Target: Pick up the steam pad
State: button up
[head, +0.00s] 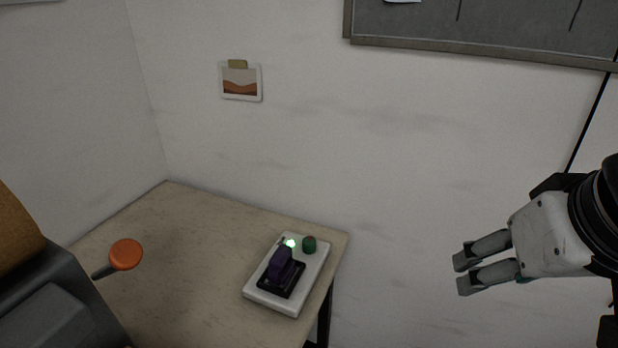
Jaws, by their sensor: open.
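No object in the head view can be told for certain as the steam pad. A small device with a white base (255,292), a black block (290,289) and a purple part (281,268) sits near the table's right edge. My gripper (463,274) is at the right, pointing left, with its two grey fingers apart and nothing between them. It appears in front of the bare wall, to the right of the device and apart from it.
The wooden table (170,240) is mostly bare. A small picture (240,97) and a grey board (480,35) hang on the wall. Space between table and gripper looks clear.

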aim_at(282, 268)
jog(key=i+l+u, duration=0.15)
jog(key=u, duration=0.25)
jog(key=i+l+u, duration=0.1)
jog(key=u, duration=0.25)
jog(key=i+l+u, duration=0.1)
jog(key=l+u, duration=0.3)
jog(key=j, duration=0.1)
